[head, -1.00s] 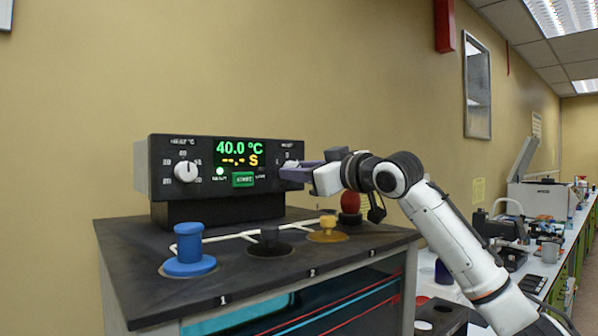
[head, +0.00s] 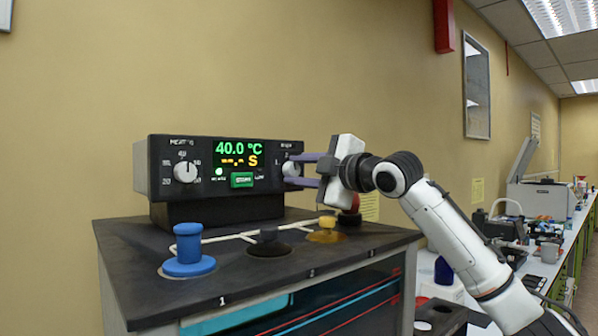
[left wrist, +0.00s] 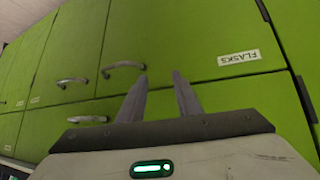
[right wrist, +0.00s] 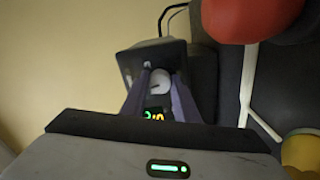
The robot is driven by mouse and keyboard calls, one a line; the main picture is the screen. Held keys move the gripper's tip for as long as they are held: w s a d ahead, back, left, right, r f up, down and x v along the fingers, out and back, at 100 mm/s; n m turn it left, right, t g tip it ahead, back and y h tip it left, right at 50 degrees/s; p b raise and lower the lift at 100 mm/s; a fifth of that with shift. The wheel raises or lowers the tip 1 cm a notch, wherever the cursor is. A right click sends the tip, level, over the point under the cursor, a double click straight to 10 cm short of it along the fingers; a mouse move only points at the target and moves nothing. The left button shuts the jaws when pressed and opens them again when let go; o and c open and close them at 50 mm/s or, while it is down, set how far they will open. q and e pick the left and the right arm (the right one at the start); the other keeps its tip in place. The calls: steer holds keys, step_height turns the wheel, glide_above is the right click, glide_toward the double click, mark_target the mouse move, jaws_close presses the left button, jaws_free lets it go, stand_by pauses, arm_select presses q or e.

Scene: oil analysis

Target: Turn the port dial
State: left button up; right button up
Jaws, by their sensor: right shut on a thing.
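The port dial (head: 292,168) is a round white knob at the right end of the black control box (head: 205,150). It also shows in the right wrist view (right wrist: 160,82), between my fingers. My right gripper (head: 297,170) is shut on the dial, with one finger above it and one below it in the head view. The fingers partly hide the dial and its markings. My left gripper (left wrist: 160,76) shows only in the left wrist view, open and empty, facing green cabinets.
The display reads 40.0 °C above a green button (head: 242,180). Another white dial (head: 185,172) is at the box's left. Blue (head: 188,250), black (head: 269,242) and yellow (head: 326,230) plugs stand on the dark top. A red knob (right wrist: 250,18) is close beside my right gripper.

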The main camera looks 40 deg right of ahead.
steer(key=n, duration=0.4)
steer(key=shift+r+n, duration=0.1)
steer(key=shift+n, duration=2.7)
steer(key=o, duration=1.1)
steer(key=shift+c, duration=0.2)
steer(key=s+b, duration=0.2)
steer(key=s, duration=0.8)
steer(key=shift+s+d+b, duration=0.15)
steer(key=shift+d+b, duration=0.15)
steer(key=shift+d, duration=0.05)
